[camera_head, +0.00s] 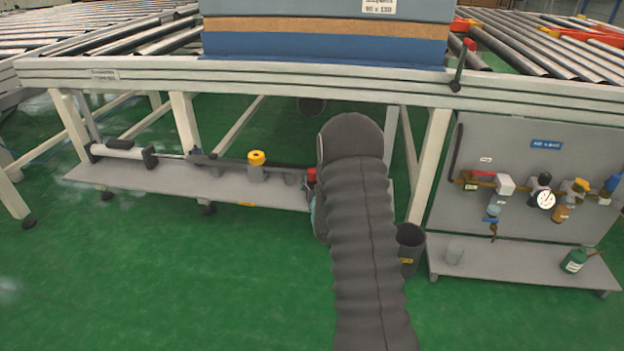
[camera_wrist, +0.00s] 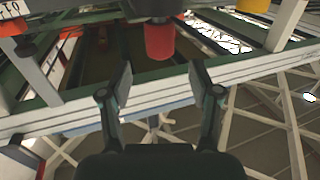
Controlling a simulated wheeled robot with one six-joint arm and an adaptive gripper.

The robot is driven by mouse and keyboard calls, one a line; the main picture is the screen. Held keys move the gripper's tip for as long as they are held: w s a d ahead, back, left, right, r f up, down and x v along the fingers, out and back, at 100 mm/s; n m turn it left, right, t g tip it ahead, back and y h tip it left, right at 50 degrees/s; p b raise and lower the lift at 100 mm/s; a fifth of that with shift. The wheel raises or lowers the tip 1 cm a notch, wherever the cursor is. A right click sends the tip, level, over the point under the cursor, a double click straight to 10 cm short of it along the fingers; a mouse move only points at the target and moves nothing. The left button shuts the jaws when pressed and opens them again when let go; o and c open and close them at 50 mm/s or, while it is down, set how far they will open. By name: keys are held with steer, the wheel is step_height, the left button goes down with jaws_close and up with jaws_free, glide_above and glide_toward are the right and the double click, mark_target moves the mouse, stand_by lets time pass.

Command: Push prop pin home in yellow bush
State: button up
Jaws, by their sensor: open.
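A yellow bush (camera_head: 256,157) sits on a grey block on the low shelf under the conveyor, beside a dark bar. A small red part (camera_head: 311,175) shows at the bar's right end, partly covered by my arm. In the wrist view a red cylinder (camera_wrist: 159,42), which looks like the pin's head, is ahead of and between my fingertips. My gripper (camera_wrist: 161,80) is open and empty, with a finger to either side and a gap to the red cylinder. In the head view my arm hides most of the gripper. Whether the pin sits in a bush cannot be seen.
The grey low shelf (camera_head: 160,182) carries a cylinder and rod at its left. A conveyor frame (camera_head: 300,75) with a blue mattress runs above. Green floor is clear at the front left.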

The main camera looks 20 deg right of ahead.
mark_target(312, 170)
steer(key=shift+p+x, duration=0.35)
steer(key=shift+x, duration=2.6)
jaws_close()
